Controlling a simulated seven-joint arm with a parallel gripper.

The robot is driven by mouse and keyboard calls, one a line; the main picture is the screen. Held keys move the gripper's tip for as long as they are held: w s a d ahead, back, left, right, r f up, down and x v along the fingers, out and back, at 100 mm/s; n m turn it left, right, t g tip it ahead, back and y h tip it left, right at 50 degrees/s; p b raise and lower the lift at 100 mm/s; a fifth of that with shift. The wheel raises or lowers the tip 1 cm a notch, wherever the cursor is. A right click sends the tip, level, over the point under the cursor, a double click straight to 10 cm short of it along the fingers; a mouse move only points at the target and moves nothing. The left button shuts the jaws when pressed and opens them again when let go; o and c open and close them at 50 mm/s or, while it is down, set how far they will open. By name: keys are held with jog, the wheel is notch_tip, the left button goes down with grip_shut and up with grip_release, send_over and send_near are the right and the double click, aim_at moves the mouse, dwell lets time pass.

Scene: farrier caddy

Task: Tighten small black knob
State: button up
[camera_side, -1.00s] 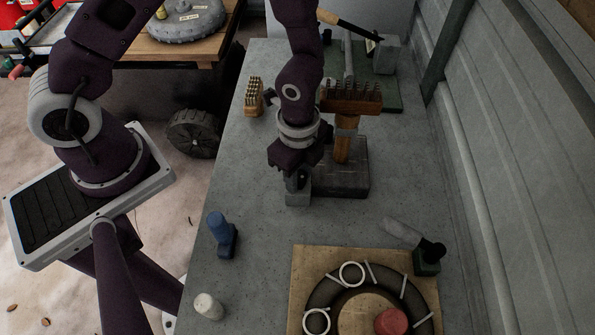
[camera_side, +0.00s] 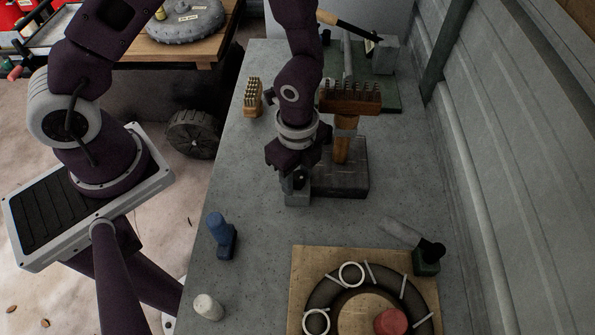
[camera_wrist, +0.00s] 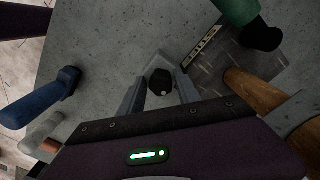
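The small black knob (camera_wrist: 159,82) shows in the wrist view, between the two grey fingers of my gripper (camera_wrist: 160,92). Gaps are visible between the knob and the fingers, so the gripper looks open around it. In the side view, my gripper (camera_side: 297,176) points down over a small grey block (camera_side: 298,198) on the bench. The knob there is a dark, partly hidden shape between the fingers, above the block. Contact with a finger cannot be told from the side.
A wooden board (camera_side: 305,262) lies at the front. The bench (camera_side: 270,225) between is clear.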

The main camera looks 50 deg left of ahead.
aim_at(297, 175)
jog(key=shift+r, duration=2.55)
jog(key=a+r+n+t+y, duration=0.2)
jog(key=a+r+n, duration=0.6)
jog(key=r, duration=0.5)
jog(key=s+a+r+n+t+h, duration=0.2)
jog(key=s+r+n+t, duration=0.1)
jog(key=s+r+n, duration=0.6)
jog(key=s+r, duration=0.2)
jog(key=s, duration=0.1)
jog(key=shift+a+r+t, duration=0.3)
jog(key=shift+a+r, duration=0.05)
